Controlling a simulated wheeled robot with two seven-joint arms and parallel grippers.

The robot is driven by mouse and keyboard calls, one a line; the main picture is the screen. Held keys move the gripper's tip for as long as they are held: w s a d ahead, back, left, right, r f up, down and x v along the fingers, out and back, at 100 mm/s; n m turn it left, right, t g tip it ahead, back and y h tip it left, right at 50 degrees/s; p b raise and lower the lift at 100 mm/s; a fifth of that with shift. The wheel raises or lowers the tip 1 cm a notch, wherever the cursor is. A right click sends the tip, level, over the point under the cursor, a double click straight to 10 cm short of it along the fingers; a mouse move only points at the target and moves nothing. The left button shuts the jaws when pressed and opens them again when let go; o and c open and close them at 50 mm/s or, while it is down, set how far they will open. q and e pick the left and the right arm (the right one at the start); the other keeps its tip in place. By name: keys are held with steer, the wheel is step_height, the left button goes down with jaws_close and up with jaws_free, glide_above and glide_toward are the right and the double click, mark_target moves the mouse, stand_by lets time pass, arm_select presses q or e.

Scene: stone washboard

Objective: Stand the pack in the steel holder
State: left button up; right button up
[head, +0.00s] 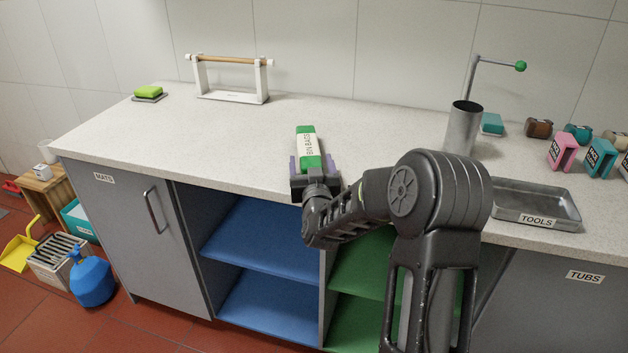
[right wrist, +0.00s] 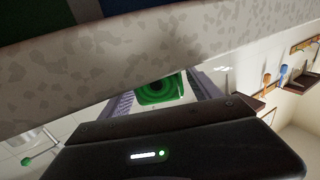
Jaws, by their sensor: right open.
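The pack (head: 307,143) is a green and white roll labelled BIN BAGS. It lies on the counter near the front edge, its length pointing away from me. My right gripper (head: 313,164) is open at the pack's near end, with one purple finger on each side of it. In the right wrist view, the pack's round green end (right wrist: 160,91) shows between the two fingers; whether they touch it I cannot tell. The steel holder (head: 463,130) is an upright open cylinder on the counter to the right, partly behind my right arm. My left gripper is not in view.
A steel tray (head: 536,218) labelled TOOLS lies at the right. Pink (head: 562,150) and teal (head: 599,157) packs stand behind it. The counter's left middle is clear.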

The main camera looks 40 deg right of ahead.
steer(key=b+v, duration=0.1)
steer(key=v, duration=0.9)
steer(key=shift+s+a, duration=0.15)
steer(key=shift+s, duration=0.15)
